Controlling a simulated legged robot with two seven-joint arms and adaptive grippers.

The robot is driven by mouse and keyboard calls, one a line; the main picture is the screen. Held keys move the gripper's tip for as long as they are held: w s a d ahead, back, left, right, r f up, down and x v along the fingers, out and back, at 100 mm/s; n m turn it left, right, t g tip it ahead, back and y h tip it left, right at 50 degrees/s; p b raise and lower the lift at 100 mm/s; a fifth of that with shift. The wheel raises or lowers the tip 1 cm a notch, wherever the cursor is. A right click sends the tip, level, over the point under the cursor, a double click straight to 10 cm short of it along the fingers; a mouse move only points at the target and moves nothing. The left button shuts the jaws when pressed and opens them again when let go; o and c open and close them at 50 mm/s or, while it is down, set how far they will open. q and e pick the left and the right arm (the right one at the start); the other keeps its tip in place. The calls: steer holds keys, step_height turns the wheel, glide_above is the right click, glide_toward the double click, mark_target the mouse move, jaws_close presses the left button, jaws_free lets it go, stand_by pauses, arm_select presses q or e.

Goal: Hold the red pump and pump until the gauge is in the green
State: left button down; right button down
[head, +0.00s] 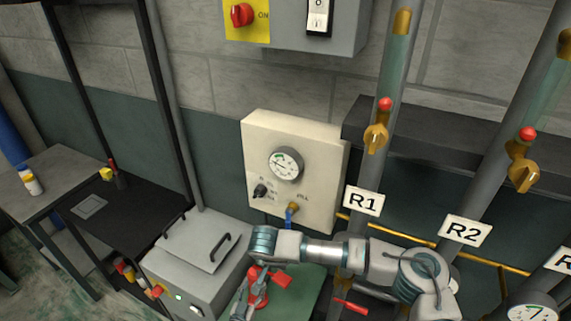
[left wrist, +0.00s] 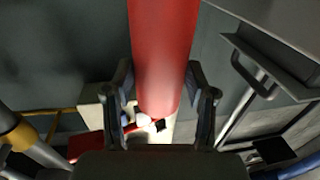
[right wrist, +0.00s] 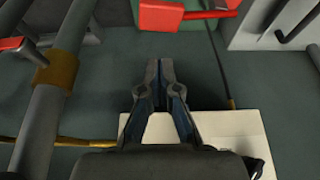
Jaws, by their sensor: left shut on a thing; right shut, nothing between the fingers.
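The red pump (head: 258,292) stands low in front of the beige panel, with a red handle (head: 281,279) at its right; the arms partly hide it. My left gripper (left wrist: 163,98) is shut around the pump's smooth red cylinder, one finger on each side. My right arm crosses from the right above the pump. My right gripper (right wrist: 160,82) is shut and empty, apart from the red handle (right wrist: 165,15) at the top of the right wrist view. The round gauge (head: 285,164) on the panel has a green mark; its needle is too small to read surely.
The beige panel (head: 262,134) has a black knob (head: 260,190) and a brass fitting (head: 293,207) with a blue hose. A grey case (head: 196,243) with black handles stands left of the pump. Pipes labelled R1 (head: 364,201) and R2 (head: 465,230) rise at the right.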

mark_target(282, 280)
steer(key=shift+r, duration=0.45)
steer(key=shift+f, duration=3.05)
steer(key=shift+f, duration=2.1)
steer(key=shift+r, duration=4.3)
